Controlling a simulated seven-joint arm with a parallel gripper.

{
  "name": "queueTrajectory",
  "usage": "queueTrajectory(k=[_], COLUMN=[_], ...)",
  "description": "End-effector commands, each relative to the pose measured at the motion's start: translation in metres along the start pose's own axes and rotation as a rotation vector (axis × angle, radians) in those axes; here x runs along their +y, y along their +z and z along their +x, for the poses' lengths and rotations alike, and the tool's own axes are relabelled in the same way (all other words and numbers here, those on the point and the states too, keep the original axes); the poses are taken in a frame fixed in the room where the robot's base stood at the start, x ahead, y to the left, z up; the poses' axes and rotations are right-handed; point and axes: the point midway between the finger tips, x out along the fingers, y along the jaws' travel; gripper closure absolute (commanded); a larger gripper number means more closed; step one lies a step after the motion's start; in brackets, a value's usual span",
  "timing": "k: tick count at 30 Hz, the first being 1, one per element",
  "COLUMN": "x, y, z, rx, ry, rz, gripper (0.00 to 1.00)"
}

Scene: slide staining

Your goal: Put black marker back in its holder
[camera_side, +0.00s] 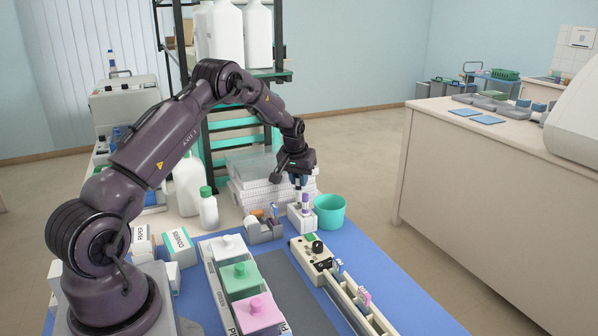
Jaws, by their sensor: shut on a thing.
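My gripper (298,180) is at the back of the blue mat, pointing down. It is shut on a slim dark-and-white thing, likely the black marker (297,194), mostly hidden by the fingers and very small here. This thing is upright, right above or partly in a small white holder block (301,218); I cannot tell which. A purple-and-white marker (306,203) stands upright in the holder, just right of the held thing.
A teal cup (330,211) stands right of the holder. A grey caddy (265,232) with small items is on its left. White racks (255,185) are stacked behind. Lidded staining jars (240,277) and a slide rail (350,295) are in front. Between them is a dark grey strip.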

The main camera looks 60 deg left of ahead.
Motion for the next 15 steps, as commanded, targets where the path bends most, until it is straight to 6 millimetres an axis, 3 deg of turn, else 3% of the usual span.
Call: queueTrajectory(k=[15], x=[0.0], y=[0.01], z=[0.033], rx=[0.0], ry=[0.0], rz=[0.001], gripper=[1.0])
